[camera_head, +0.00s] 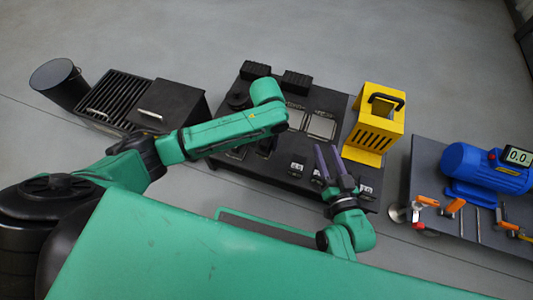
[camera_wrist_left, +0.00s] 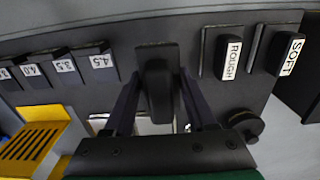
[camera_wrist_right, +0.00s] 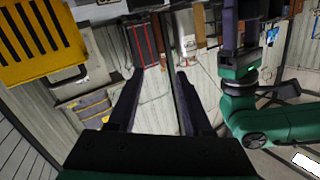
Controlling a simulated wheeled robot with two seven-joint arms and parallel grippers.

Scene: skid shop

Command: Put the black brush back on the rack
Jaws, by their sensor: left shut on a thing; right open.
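The black brush (camera_wrist_left: 158,92) is between the fingers of my left gripper (camera_wrist_left: 158,80), which is shut on it. In the head view the brush is mostly hidden by my left arm. My right gripper (camera_head: 328,158) is open and empty, above the table's front right part.
A yellow slotted box (camera_head: 375,122) stands at the table's right end. A blue motor (camera_head: 478,170) sits on another table at right. A black grill (camera_head: 115,97) stands at left.

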